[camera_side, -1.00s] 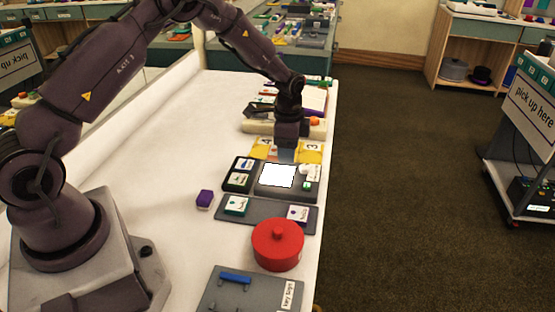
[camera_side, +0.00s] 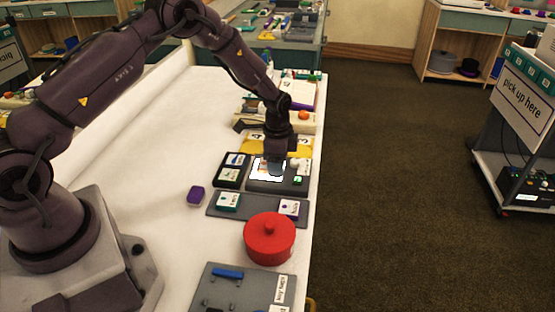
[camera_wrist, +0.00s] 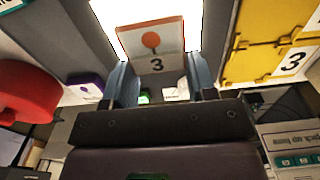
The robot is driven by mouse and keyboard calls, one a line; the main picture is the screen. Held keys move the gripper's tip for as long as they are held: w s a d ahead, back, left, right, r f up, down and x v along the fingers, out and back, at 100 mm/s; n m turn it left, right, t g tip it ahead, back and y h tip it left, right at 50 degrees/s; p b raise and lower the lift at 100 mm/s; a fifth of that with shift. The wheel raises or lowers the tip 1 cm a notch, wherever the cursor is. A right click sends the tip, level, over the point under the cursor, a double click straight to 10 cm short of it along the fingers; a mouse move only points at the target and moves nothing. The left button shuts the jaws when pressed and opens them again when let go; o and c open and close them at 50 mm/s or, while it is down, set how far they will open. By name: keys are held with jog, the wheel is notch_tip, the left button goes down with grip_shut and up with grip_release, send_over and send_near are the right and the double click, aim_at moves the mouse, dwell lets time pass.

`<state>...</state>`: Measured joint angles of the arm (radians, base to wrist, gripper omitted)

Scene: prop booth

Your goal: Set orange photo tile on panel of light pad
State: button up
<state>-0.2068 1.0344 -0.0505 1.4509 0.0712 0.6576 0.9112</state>
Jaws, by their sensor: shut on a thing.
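The orange photo tile (camera_wrist: 152,45) shows an orange round picture and a "3" in the wrist view. My gripper (camera_wrist: 163,80) is shut on it, with one finger at each side. The tile is over the glowing white panel (camera_wrist: 194,28) of the light pad. In the side view my gripper (camera_side: 277,168) is low over the grey light pad (camera_side: 262,186) and hides part of the lit panel (camera_side: 258,172). I cannot tell whether the tile touches the panel. The pad has a small green light at its right.
A dark holder with tiles (camera_side: 219,183) stands left of the pad. A grey tray with tiles (camera_side: 258,211) and a red lidded pot (camera_side: 269,238) are in front. Yellow numbered plates (camera_side: 300,146) lie behind.

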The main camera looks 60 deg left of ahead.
jog(key=o, duration=1)
notch_tip(320, 180, up, 13)
jog(key=s+d+r+n+t, duration=0.2)
jog(key=s+d+r+n, duration=0.2)
jog(key=s+r, duration=0.5)
jog(key=s+d+r+n+t, duration=0.3)
jog(key=s+r, duration=0.7)
jog(key=s, duration=0.8)
jog(key=shift+s+d+r+n+t, duration=0.25)
jog(key=shift+d+n, duration=0.35)
jog(key=shift+n, duration=0.4)
